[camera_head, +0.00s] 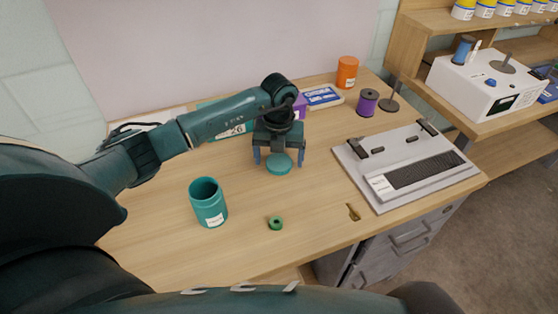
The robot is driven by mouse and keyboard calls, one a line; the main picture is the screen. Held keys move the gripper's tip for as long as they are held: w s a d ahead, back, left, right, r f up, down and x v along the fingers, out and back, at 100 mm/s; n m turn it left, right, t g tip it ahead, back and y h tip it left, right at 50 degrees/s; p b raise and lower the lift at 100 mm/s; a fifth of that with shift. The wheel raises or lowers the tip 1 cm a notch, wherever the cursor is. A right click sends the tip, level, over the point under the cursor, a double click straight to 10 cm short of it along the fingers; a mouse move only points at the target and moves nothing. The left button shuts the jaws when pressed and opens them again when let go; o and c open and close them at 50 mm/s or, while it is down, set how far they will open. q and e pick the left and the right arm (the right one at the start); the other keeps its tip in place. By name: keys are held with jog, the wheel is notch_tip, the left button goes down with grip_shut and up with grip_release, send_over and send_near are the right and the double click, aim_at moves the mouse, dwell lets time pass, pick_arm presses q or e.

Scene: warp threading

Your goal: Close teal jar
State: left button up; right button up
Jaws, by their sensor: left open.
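The teal jar (208,203) stands upright and open-topped on the wooden table, with a white label on its side. A teal round lid (279,164) lies to the right of and behind the jar, apart from it. My left gripper (279,162) points down over the lid, with its blue fingers open on either side of it. I cannot tell whether the fingers touch the lid. My right gripper is not in view.
A small green ring (276,223) lies on the table in front. A grey keyboard-like device (403,165) is at right, with a purple spool (367,102) and orange jar (347,72) behind. The table between jar and lid is clear.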

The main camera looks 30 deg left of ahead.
aim_at(279, 162)
pick_arm(q)
jog(key=shift+f, duration=0.1)
jog(key=shift+c, duration=0.5)
jog(key=c, duration=0.9)
jog(key=shift+c, duration=0.2)
notch_tip(279, 162, up, 10)
jog(key=shift+b, duration=0.3)
